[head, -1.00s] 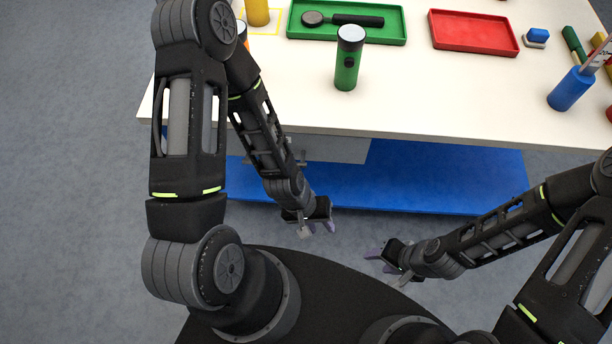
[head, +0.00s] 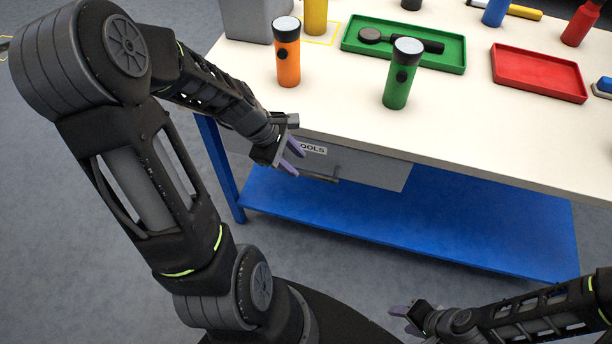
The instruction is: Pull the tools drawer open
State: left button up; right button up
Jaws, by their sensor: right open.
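The grey tools drawer (head: 368,168) sits under the front edge of the white workbench, with a label reading "OOLS" partly covered by my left gripper. Its bar handle (head: 322,178) shows just right of my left fingertips. The drawer looks shut, though its left part is hidden. My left gripper (head: 291,157) is in front of the drawer's left part, its purple fingers apart and nothing seen between them. I cannot tell whether it touches the handle. My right gripper (head: 405,318) is low at the bottom of the head view, open and empty, away from the drawer.
The white benchtop (head: 470,130) holds an orange flashlight (head: 288,62), a green flashlight (head: 400,82), a green tray (head: 360,42) with a dark tool, and a red tray (head: 540,75). A blue shelf (head: 430,222) lies below. A grey bin (head: 246,20) stands back left.

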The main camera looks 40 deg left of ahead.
aim_at(309, 174)
pick_arm(q)
jog(key=shift+a+r+n, duration=0.3)
jog(key=shift+a+r, duration=0.05)
jog(key=shift+b+x, duration=1.05)
jog(key=shift+x, duration=2.9)
jog(key=shift+c, duration=0.2)
grip_shut()
